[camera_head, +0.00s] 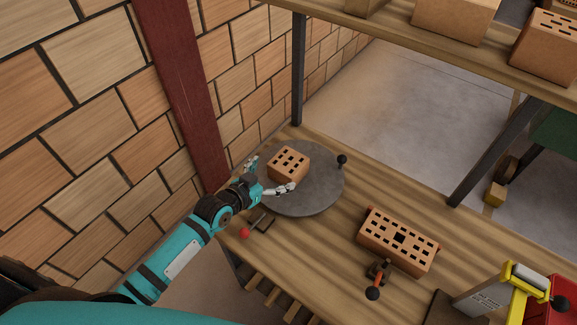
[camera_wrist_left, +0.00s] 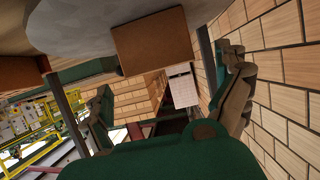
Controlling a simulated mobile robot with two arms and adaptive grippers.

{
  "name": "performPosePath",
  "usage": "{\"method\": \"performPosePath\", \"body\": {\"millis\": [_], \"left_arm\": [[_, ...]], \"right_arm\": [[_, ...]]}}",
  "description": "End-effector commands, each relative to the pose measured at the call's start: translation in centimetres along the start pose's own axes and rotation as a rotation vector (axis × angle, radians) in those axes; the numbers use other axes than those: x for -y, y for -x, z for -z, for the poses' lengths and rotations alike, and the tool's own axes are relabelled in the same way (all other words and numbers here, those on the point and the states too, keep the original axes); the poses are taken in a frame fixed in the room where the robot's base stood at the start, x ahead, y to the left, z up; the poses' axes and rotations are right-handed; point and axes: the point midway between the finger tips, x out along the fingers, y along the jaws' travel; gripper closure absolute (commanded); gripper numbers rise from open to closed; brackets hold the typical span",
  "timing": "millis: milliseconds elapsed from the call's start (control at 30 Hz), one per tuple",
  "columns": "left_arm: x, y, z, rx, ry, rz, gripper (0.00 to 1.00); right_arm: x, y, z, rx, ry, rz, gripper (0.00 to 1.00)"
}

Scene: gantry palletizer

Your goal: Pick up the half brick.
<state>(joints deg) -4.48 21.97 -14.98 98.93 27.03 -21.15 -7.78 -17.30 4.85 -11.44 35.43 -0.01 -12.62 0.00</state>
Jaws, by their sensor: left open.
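The half brick (camera_head: 288,164) is a small orange-brown block with dark holes in its top. It sits on the grey round turntable (camera_head: 318,190) at the back left of the wooden bench. My left gripper (camera_head: 273,174) is open just to the brick's near left, with one finger towards each side of it. In the left wrist view the half brick (camera_wrist_left: 155,42) shows as a plain brown block against the grey disc, ahead of the spread fingers. I cannot tell whether a finger touches it. My right gripper is not in view.
A longer perforated brick (camera_head: 398,242) lies on the bench to the right. A clamp with a dark knob (camera_head: 373,293) is in front of it. A black knob (camera_head: 342,159) stands at the turntable's edge. A red post (camera_head: 183,90) and brick wall are close left. A shelf (camera_head: 420,45) holds bricks above.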

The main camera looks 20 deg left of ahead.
Motion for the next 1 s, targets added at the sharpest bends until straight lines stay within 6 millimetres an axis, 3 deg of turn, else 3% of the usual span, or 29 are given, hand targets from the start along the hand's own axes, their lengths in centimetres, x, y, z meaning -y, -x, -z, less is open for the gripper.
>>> {"method": "performPosePath", "body": {"millis": [167,500,767,1000], "left_arm": [[-0.1,-1.1,0.0,0.0,0.002,-0.001,0.0],[-0.1,-5.3,-0.5,0.0,0.001,-0.001,0.0],[-0.1,-5.5,-0.6,0.0,0.0,0.0,0.0],[-0.1,-5.5,-0.6,0.0,0.0,0.0,0.31]], "right_arm": [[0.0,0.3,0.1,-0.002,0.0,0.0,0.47],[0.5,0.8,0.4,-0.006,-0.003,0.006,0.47],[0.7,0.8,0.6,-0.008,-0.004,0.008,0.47],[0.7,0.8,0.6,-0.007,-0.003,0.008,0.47]]}}
